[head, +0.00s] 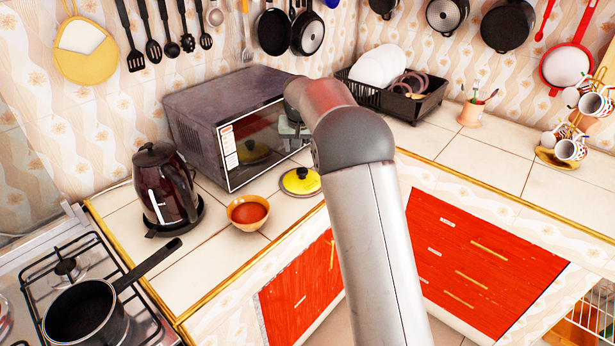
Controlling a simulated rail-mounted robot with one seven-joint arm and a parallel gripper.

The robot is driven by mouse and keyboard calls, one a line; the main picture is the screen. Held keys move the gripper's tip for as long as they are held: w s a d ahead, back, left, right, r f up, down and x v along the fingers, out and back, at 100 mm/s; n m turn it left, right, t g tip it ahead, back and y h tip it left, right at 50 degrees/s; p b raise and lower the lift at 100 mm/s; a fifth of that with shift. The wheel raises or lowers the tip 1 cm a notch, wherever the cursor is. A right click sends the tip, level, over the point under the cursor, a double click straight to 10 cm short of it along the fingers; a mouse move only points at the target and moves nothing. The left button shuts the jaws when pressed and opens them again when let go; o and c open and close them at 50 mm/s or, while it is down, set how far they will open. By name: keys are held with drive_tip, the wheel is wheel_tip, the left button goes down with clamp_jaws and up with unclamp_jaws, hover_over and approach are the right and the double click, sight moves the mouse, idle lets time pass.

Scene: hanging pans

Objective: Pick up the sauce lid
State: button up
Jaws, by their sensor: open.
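The sauce lid (300,181) is a round yellow lid with a black knob. It lies knob up on the tiled counter in front of the microwave, right of a small orange bowl of red sauce (248,212). My arm crosses the middle of the view and bends toward the microwave. My gripper (293,133) shows only small and dark in front of the microwave door, above the lid and apart from it. It is open and holds nothing; its fingers are partly hidden and hard to make out.
The microwave (225,120) stands close behind the lid. A dark kettle (165,185) is left of the bowl. A pan (85,312) sits on the stove at lower left. A dish rack (405,95) stands behind my arm.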

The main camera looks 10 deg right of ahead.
drive_tip(key=p, duration=0.1)
hover_over(302, 170)
drive_tip(key=s, duration=0.2)
drive_tip(key=f, duration=0.6)
drive_tip(key=shift+s+a+f, duration=0.1)
drive_tip(key=shift+a+f, duration=0.1)
drive_tip(key=shift+a, duration=0.05)
drive_tip(key=shift+s+p+x, duration=0.15)
drive_tip(key=shift+p+x, duration=0.5)
drive_tip(key=shift+x, duration=0.7)
drive_tip(key=shift+s+p+x, duration=0.15)
drive_tip(key=shift+p+x, duration=0.5)
drive_tip(key=shift+x, duration=0.75)
drive_tip(key=shift+f, duration=0.1)
drive_tip(key=shift+c, duration=0.3)
clamp_jaws()
